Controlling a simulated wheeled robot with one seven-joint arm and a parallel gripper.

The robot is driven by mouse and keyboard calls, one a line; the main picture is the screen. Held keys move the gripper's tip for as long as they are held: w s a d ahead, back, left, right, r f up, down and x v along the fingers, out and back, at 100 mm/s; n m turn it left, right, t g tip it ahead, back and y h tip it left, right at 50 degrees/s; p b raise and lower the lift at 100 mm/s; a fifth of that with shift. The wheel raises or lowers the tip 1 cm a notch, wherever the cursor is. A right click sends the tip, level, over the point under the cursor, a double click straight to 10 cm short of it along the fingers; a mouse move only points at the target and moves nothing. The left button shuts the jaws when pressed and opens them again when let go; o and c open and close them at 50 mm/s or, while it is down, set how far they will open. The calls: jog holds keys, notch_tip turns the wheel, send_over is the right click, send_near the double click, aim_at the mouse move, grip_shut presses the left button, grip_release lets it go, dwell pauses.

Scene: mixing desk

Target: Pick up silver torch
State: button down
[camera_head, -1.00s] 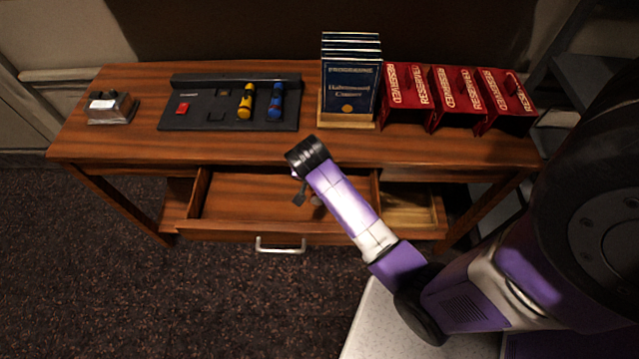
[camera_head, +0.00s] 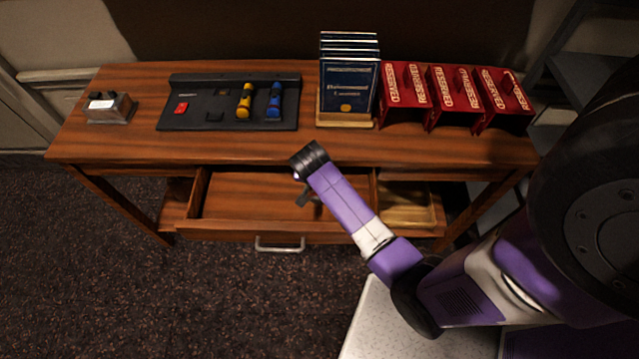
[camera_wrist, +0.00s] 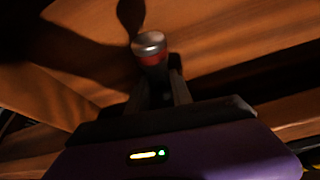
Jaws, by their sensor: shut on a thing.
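The silver torch (camera_wrist: 149,44) shows in the wrist view, with a rounded silver end and a red band below it. My gripper (camera_wrist: 158,82) is shut on it, with one finger on each side of its body. The torch's lower part is hidden between the fingers. In the head view my gripper (camera_head: 304,198) is over the open drawer (camera_head: 245,195), and my wrist hides most of what it holds. I cannot tell whether the torch touches the drawer floor.
The wooden desk (camera_head: 230,148) carries a black tray (camera_head: 205,110) with a yellow torch (camera_head: 245,101) and a blue torch (camera_head: 275,101). Programmes (camera_head: 349,85) and red reserved signs (camera_head: 455,97) stand to the right. A small metal box (camera_head: 110,107) sits far left.

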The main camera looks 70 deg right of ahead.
jog(key=shift+r, duration=0.1)
jog(key=shift+r+b, duration=0.3)
jog(key=shift+r, duration=0.25)
jog(key=s+a, duration=0.1)
jog(key=s, duration=0.1)
jog(key=s+a, duration=0.1)
jog(key=s, duration=0.2)
jog(key=s+a+b, duration=0.1)
jog(key=s, duration=0.1)
jog(key=shift+s+f, duration=0.15)
jog(key=shift+s, duration=0.15)
notch_tip(320, 180, up, 14)
